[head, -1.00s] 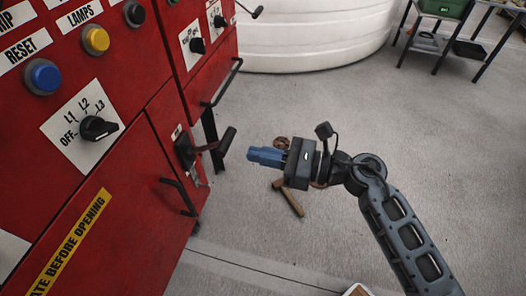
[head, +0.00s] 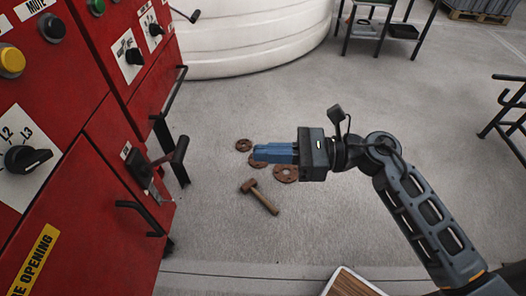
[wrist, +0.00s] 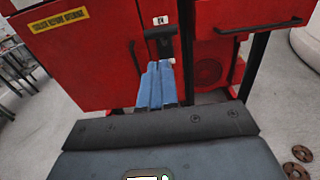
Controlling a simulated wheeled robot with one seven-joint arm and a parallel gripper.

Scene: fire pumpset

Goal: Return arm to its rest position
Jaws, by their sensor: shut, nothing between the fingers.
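My gripper (head: 262,153) is in the middle of the head view, with its blue fingers together and pointing left toward the red cabinet (head: 95,150). The fingers are empty and hang in free air, apart from the cabinet. My arm reaches in from the lower right, bent at the elbow. In the wrist view, my gripper (wrist: 157,75) points at the cabinet front (wrist: 85,60). Its fingers cover part of a dark lever handle (wrist: 161,33) there. The same lever handle (head: 180,150) sticks out of the cabinet in the head view.
On the floor lie a wooden mallet (head: 260,197) and rusty flanges (head: 286,174). A white tank (head: 250,40) and a dark rack (head: 372,28) stand at the back. A black frame (head: 506,115) stands at the right. Open grey floor lies between cabinet and frame.

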